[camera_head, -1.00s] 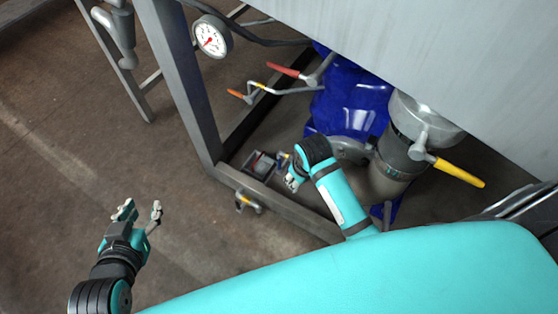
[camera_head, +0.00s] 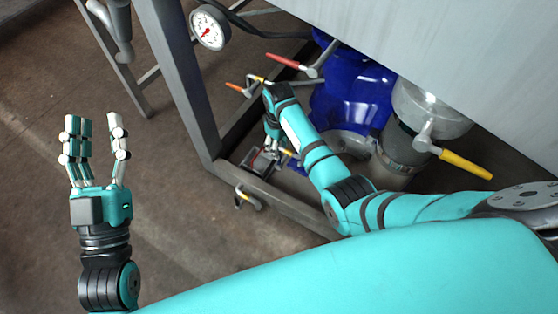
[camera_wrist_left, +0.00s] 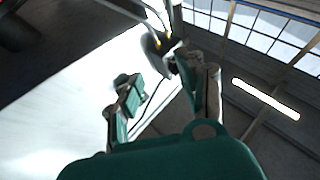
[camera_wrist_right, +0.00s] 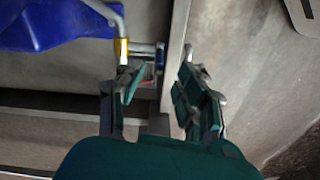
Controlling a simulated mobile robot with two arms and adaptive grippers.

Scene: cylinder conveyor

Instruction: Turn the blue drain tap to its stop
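A large shiny blue body (camera_head: 345,100) sits under the grey tank, and a blue shape (camera_wrist_right: 60,22) fills the top left of the right wrist view. A metal pipe with a yellow band (camera_wrist_right: 121,50) runs beside it. My right gripper (camera_wrist_right: 160,90) is open and appears empty, its fingers on either side of a frame bar; in the head view it points down by the frame, partly hidden by its arm. My left gripper (camera_head: 97,128) is open and empty over the floor at left.
A red lever (camera_head: 285,61), an orange lever (camera_head: 236,88) and a yellow-handled valve (camera_head: 465,164) surround the tank's underside. A gauge (camera_head: 209,28) hangs on the grey leg frame (camera_head: 182,75). A small yellow-handled fitting (camera_head: 246,196) sits on the lower rail.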

